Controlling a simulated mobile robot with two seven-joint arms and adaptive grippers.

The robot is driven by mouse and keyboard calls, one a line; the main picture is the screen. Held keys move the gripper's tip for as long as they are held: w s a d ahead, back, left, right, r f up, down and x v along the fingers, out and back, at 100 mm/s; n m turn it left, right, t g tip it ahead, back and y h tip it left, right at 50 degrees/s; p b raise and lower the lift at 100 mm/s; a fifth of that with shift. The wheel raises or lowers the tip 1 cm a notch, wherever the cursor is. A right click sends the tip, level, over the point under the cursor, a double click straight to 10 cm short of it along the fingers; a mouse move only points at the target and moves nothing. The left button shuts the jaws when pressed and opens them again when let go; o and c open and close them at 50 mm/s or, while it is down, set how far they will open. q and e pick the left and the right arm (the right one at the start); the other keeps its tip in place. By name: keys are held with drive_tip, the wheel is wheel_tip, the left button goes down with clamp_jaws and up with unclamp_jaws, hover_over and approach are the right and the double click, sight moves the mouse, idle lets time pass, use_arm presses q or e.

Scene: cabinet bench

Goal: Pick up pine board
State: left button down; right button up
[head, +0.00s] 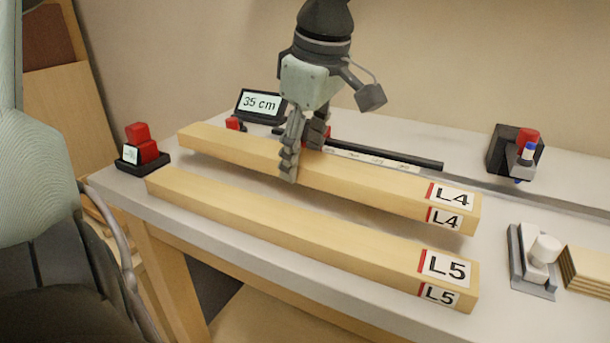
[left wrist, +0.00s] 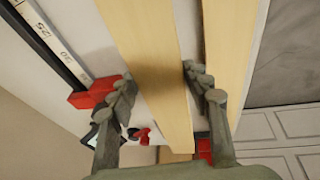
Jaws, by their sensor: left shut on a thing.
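A pine board labelled L4 (head: 370,182) lies lengthwise over the bench, and it also shows between the fingers in the left wrist view (left wrist: 155,65). My left gripper (head: 304,160) comes down from above and is shut across the board, left of its middle, with one finger on each long side. A dark shadow shows under the board; I cannot tell whether it touches the bench. A second pine board labelled L5 (head: 300,232) lies nearer the front edge, roughly parallel, and shows beside the right finger in the left wrist view (left wrist: 228,40). My right gripper is not in view.
A display reading 35 cm (head: 260,105) stands behind the boards. A dark rail with a scale (head: 390,157) runs behind L4. A red-and-black device (head: 142,150) sits at the left end. Red-blue (head: 525,150) and white (head: 540,255) fixtures and a wood stack (head: 592,270) stand right.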

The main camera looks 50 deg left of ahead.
use_arm(q)
drive_tip(key=s+a+r, duration=0.2)
drive_tip(key=s+r, duration=0.1)
drive_tip(key=s, duration=0.2)
drive_tip(key=s+a+r+b, duration=0.1)
drive_tip(key=s+r, duration=0.2)
drive_tip(key=s, duration=0.2)
drive_tip(key=shift+s+a+r, duration=0.15)
drive_tip(key=shift+s+a, duration=0.2)
use_arm(e)
wheel_tip(320, 180, up, 3)
drive_tip(key=shift+d+f, duration=0.1)
drive_tip(key=shift+d, duration=0.05)
drive_tip(key=shift+w, duration=0.1)
